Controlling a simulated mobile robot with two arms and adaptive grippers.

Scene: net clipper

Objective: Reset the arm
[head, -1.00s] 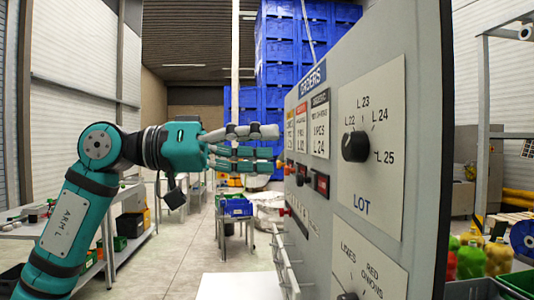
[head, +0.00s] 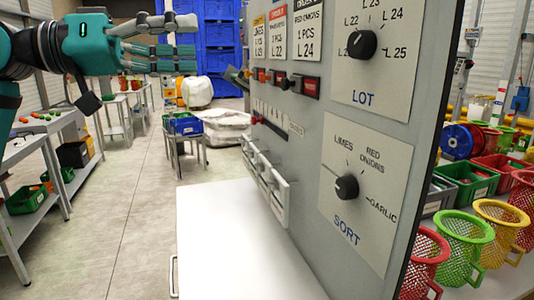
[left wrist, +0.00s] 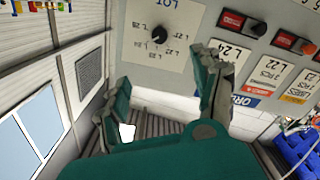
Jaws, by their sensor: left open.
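My left gripper (head: 188,46) is at the upper left in the head view, its fingers spread and empty, pointing right toward the grey control panel (head: 300,135). It looks clear of the panel. In the left wrist view the open fingers (left wrist: 165,78) show with nothing between them, and the panel is behind. The panel has a black LOT knob (head: 362,44) marked L 22 to L 25 and a black SORT knob (head: 346,187) marked LIMES, RED ONIONS and GARLIC. My right gripper is not in view.
A white surface (head: 215,235) lies below the panel. Colored mesh baskets (head: 462,240) stand at the right. A side table (head: 30,150) is at the left. A blue crate (head: 183,124) sits on a stand behind. The floor (head: 130,215) between is open.

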